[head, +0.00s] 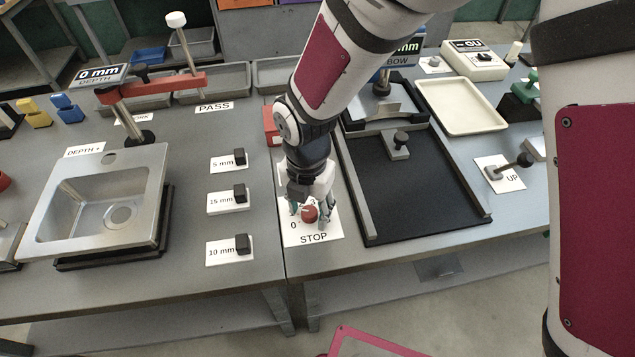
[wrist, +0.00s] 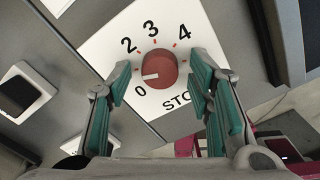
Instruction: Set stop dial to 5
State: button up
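The stop dial is a red round knob (wrist: 158,69) on a white plate marked STOP (wrist: 115,45). In the wrist view its white pointer mark points left, near the 0. The numbers 0, 2, 3 and 4 show; a 5 is not visible. In the head view the red knob (head: 310,213) and its plate (head: 295,239) sit near the table's front edge. My gripper (head: 312,216) is above the plate, pointing down. In the wrist view my gripper (wrist: 163,80) is open, with a finger on either side of the knob and visible gaps between.
Left are dark switches on white labels (head: 240,193) and a steel sink (head: 100,205) on a black base. Right is a dark tray fixture (head: 415,190) with raised rails, then a lever marked UP (head: 508,172). A red block (head: 272,126) stands behind the plate.

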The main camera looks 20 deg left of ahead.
jog(key=c, duration=0.9)
